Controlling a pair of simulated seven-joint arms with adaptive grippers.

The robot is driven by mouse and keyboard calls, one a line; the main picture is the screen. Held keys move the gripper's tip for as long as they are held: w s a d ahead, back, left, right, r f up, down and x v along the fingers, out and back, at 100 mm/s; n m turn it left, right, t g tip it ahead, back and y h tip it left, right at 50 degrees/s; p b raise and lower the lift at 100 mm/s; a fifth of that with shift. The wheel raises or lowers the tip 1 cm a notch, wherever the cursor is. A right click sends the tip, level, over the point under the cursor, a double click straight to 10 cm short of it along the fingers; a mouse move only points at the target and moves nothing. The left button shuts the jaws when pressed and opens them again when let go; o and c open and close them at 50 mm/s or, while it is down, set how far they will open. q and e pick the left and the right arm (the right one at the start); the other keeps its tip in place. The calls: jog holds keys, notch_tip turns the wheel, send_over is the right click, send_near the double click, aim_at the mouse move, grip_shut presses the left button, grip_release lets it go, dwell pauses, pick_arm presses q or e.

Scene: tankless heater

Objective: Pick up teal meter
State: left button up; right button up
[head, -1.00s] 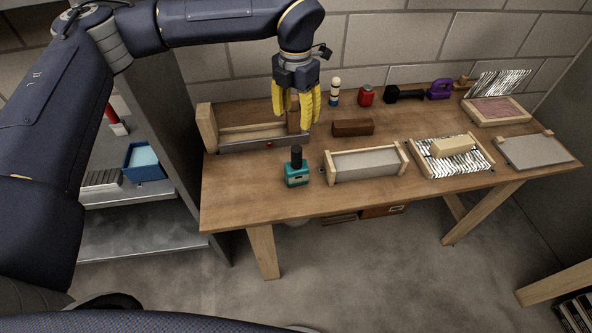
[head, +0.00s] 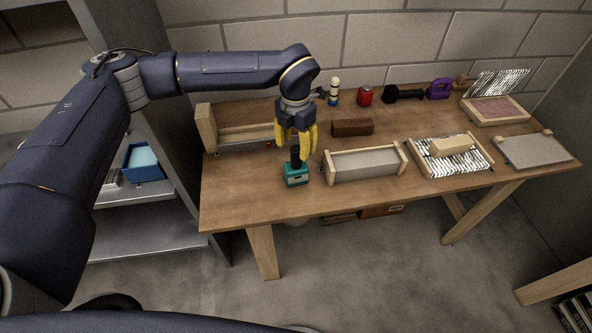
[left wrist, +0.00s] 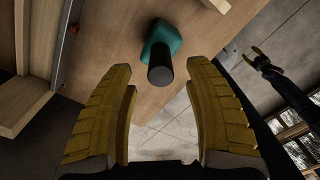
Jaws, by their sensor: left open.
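The teal meter (head: 296,176) stands upright on the wooden table near its front edge, with a black cylindrical handle on top. My left gripper (head: 295,157) is open above it, with its yellow fingers pointing down around the upper handle. In the left wrist view the teal body (left wrist: 165,36) and black handle (left wrist: 160,66) show ahead of the gap between the open yellow fingers (left wrist: 164,72). I cannot tell whether the fingers touch the handle. My right gripper is not clearly in the head view.
A wooden tray with a grey panel (head: 365,165) stands just right of the meter. A wooden frame (head: 207,128) is behind it to the left. A brown block (head: 352,127) lies behind. The table front (head: 345,205) is clear.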

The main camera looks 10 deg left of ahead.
aim_at(296, 156)
pick_arm(q)
jog(key=shift+f, duration=2.2)
jog(key=shift+c, duration=0.3)
grip_shut()
